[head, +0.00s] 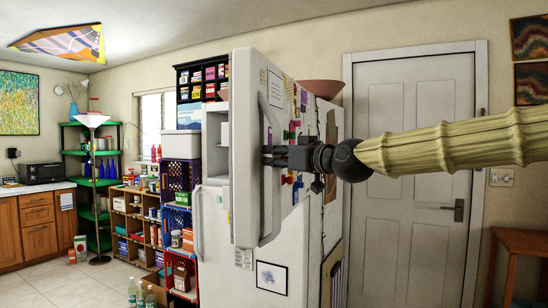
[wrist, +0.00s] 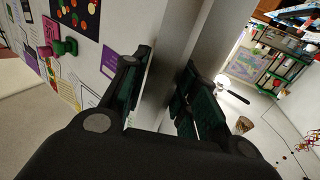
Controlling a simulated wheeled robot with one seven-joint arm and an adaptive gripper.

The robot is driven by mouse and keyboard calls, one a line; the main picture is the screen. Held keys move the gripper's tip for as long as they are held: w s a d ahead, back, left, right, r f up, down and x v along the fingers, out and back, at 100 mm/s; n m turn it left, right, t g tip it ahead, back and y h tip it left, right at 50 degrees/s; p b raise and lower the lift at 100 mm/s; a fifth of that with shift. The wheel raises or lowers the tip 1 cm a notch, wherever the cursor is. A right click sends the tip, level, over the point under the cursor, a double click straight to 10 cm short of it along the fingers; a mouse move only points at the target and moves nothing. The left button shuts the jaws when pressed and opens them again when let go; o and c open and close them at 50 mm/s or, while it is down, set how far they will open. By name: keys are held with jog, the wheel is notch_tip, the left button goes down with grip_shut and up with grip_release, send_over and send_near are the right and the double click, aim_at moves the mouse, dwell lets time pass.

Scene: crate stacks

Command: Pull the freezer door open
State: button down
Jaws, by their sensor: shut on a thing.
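The white freezer door (head: 244,110) is the upper door of the fridge and stands swung out towards the camera. Its front, with magnets and papers, faces right. Part of the freezer's inside (head: 213,150) shows to the left of the door. A long vertical handle (head: 264,205) runs near the door's free edge. My gripper (head: 272,157) is at mid-height on this handle. In the wrist view, its dark green finger pads (wrist: 162,92) lie on both sides of the pale grey handle (wrist: 178,50), shut on it. The contact itself is partly hidden.
The lower fridge door (head: 225,240) is shut, with its own handle at left. Stacked crates (head: 180,175) and a wooden shelf (head: 135,225) of goods stand left of the fridge. A floor lamp (head: 94,180) stands farther left.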

jog(key=shift+w+d+r, duration=0.1)
jog(key=shift+d+r, duration=0.1)
jog(key=shift+r, duration=0.1)
jog(key=c, duration=1.5)
grip_release()
jog(key=o, duration=0.3)
jog(key=shift+w+f, duration=0.15)
jog(key=shift+f, duration=0.05)
jog(key=shift+o, duration=0.2)
jog(key=shift+a, duration=0.1)
jog(key=v, duration=1.2)
